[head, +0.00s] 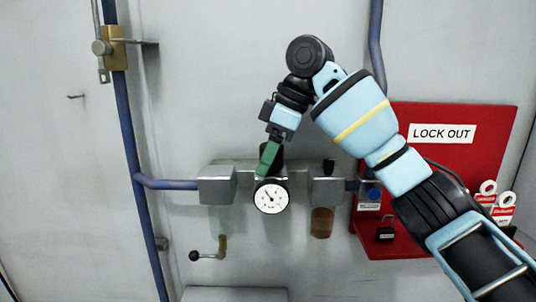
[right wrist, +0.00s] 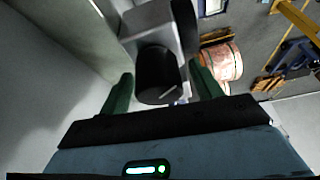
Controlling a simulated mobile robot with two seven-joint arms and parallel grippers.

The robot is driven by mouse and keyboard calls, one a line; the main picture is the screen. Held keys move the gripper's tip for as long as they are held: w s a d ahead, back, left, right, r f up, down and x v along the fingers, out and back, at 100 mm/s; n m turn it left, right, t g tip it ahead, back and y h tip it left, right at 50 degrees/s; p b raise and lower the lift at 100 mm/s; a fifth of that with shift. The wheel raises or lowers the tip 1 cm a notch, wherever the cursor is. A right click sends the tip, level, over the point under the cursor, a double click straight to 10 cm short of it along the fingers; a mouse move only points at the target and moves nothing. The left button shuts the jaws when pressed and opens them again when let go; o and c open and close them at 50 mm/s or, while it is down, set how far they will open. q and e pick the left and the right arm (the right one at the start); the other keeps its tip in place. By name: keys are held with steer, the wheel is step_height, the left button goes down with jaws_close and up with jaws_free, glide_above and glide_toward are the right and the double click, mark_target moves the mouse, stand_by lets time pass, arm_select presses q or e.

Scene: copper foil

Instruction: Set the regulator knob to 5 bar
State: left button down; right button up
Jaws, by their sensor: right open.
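The black regulator knob (right wrist: 158,76) sits on the grey regulator body (right wrist: 150,18) in the right wrist view, with a light pointer line on its face. My right gripper (right wrist: 166,88) is open, with one green finger on each side of the knob; I cannot tell whether they touch it. In the head view my right gripper (head: 268,158) reaches down over the regulator and hides much of the knob. The round white gauge (head: 271,196) is just below; its needle points to the upper left, and its numbers are too small to read. My left gripper is not in view.
A blue pipe (head: 130,140) with a brass valve (head: 114,47) runs down the wall at left. A red lockout board (head: 450,160) with a padlock (head: 386,230) and tags stands at right, behind my right arm. A small crank handle (head: 208,256) is below left.

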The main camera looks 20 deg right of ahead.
steer(key=c, duration=1)
steer(key=shift+o, duration=0.2)
